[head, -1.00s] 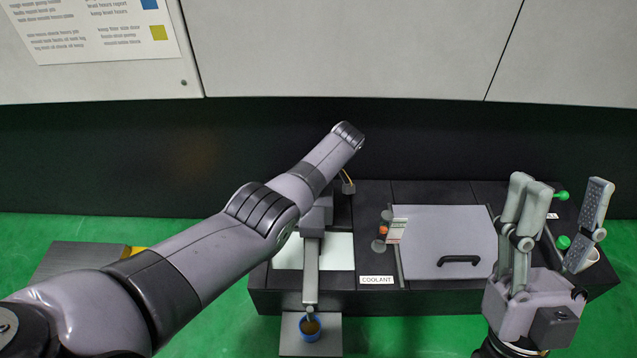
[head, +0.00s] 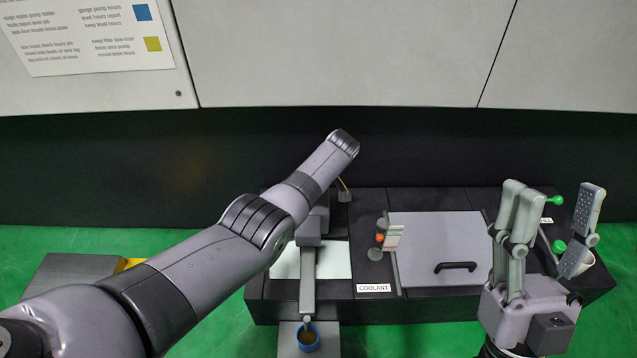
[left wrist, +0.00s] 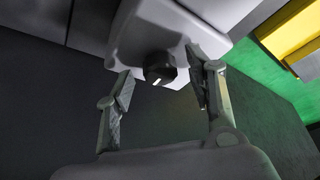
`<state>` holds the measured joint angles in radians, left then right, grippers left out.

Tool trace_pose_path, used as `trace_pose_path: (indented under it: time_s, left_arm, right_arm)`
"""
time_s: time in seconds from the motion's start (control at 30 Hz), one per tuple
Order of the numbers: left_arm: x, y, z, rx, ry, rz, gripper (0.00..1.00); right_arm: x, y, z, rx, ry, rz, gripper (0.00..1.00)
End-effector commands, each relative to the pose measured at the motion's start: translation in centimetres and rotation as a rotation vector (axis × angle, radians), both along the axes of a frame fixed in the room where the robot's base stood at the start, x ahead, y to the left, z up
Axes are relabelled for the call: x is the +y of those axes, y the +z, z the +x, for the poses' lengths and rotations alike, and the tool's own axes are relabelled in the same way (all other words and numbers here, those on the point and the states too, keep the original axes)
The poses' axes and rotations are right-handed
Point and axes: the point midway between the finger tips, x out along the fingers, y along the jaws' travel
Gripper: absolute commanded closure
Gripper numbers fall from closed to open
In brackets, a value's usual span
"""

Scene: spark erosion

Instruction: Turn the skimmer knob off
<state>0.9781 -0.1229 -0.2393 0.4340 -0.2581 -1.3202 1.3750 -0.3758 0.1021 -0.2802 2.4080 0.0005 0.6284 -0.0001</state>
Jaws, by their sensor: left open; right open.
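The skimmer knob (left wrist: 160,68) is black and round with a white pointer mark, on a pale grey housing (left wrist: 150,25) in the left wrist view. The pointer lies slanted in the picture. My left gripper (left wrist: 163,88) is open, with one finger on each side of the knob and gaps on both sides. In the head view my left arm hides the knob and left gripper; the skimmer body (head: 308,238) shows partly, with a grey strip running down to a blue cup (head: 308,336). My right gripper (head: 552,215) is open and empty at the right.
The black coolant tank (head: 420,307) has a grey lid (head: 437,235) with a black handle. An orange-topped part (head: 379,238) stands left of the lid. Green-knobbed parts (head: 558,246) and a white cup are near my right gripper. Green floor lies around.

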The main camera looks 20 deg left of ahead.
Motion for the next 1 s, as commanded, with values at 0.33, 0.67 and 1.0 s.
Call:
trace_pose_path:
  time_s: [0.33, 0.67, 1.0]
  left_arm:
    - [-1.4, 3.7, -0.6, -0.005, -0.002, -0.002, 0.50]
    - [-3.5, 9.4, -1.8, -0.004, -0.001, -0.002, 0.50]
    - [-4.0, 10.8, -2.1, 0.000, 0.000, -0.001, 0.50]
  right_arm:
    - [0.0, 0.1, 0.0, -0.001, 0.000, 0.000, 0.50]
    - [0.0, 0.1, 0.0, -0.002, 0.000, 0.000, 0.50]
    - [0.0, 0.1, 0.0, -0.002, 0.000, 0.000, 0.50]
